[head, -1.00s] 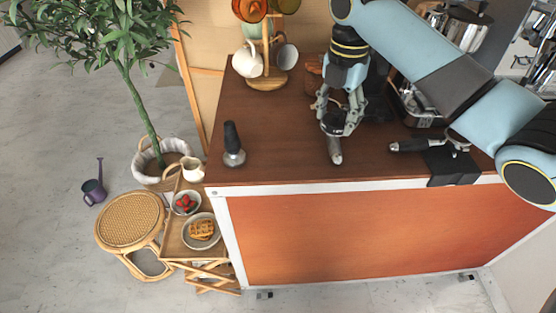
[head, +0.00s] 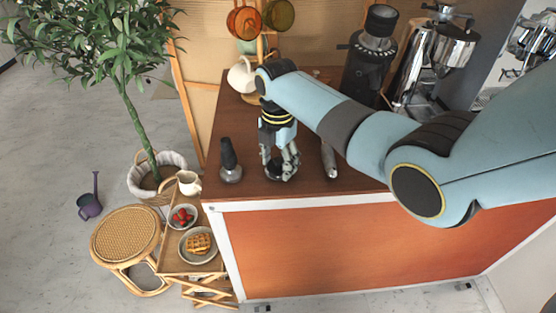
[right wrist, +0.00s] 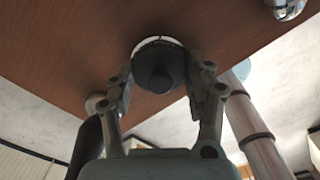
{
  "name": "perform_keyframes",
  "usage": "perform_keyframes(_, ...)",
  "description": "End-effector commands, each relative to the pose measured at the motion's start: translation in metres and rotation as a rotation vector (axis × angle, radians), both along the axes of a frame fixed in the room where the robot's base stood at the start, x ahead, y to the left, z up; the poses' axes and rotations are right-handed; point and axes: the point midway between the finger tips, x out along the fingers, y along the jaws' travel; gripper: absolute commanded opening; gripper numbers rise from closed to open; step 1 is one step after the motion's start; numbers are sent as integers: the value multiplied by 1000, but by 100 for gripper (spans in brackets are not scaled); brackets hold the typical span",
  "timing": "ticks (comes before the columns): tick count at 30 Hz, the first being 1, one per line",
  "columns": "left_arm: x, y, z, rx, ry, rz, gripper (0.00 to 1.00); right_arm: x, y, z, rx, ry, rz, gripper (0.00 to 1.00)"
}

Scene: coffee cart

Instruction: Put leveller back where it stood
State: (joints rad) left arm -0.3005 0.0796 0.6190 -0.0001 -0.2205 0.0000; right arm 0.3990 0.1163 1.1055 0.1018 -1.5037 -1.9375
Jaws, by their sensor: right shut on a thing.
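My right gripper (head: 283,160) is shut on the leveller, a dark round piece (head: 281,174) low between its fingers. In the right wrist view the leveller (right wrist: 158,68) shows as a dark knob with a pale rim, between the two fingers of my right gripper (right wrist: 160,82). It is at or just above the brown counter (head: 310,180), near its front edge; I cannot tell whether it touches. My left gripper is not in view.
A tamper (head: 230,162) with a black handle stands close left of my right gripper. A grinder (head: 371,50) and a chrome machine (head: 440,50) stand behind.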

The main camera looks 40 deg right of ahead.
Motion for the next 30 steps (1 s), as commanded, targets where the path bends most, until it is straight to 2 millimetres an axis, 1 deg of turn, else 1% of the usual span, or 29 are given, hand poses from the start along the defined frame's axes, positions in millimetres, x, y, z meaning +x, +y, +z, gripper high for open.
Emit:
perform_keyframes(7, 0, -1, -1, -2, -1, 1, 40, 1, 0, -2, 0, -1, 0, 15)
perform_keyframes(8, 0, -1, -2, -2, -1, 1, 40, 0, 0, -2, 0, -1, 0, 55)
perform_keyframes(13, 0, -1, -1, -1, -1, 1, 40, 0, 0, -2, 0, -1, 0, 77)
perform_keyframes(20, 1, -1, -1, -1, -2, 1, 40, 0, 0, -2, 0, 0, 0, 77)
perform_keyframes(23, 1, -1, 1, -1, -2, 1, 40, 0, 0, 3, 0, -1, 0, 77)
perform_keyframes(26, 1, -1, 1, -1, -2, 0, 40, 1, 0, 15, 0, -4, 0, 77)
perform_keyframes(30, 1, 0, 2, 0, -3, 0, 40, 2, 0, 45, -1, -7, 1, 77)
